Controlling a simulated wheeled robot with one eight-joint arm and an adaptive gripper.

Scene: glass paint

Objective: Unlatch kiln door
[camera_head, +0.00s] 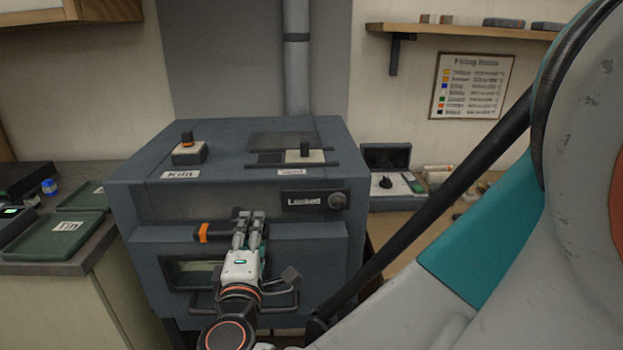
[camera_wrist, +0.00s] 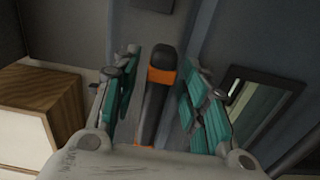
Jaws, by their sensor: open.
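The grey kiln (camera_head: 150,215) stands in the middle of the head view, its door shut and a "Locked" sign (camera_head: 302,199) at the upper right of its front. A dark latch handle with an orange band (camera_head: 203,232) lies level across the front. My gripper (camera_head: 248,220) is in front of the handle. In the wrist view the handle (camera_wrist: 161,78) runs between the two open teal-padded fingers of my gripper (camera_wrist: 160,95), with gaps on both sides. In the head view my gripper hides part of the handle.
A lower bar handle (camera_head: 282,306) and a window (camera_head: 190,274) are on the kiln front. Controls labelled "Kiln" (camera_head: 188,150) and "Vent" (camera_head: 304,153) are on top. Green trays (camera_head: 52,236) lie on the left counter. An open case (camera_head: 388,160) is at the right.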

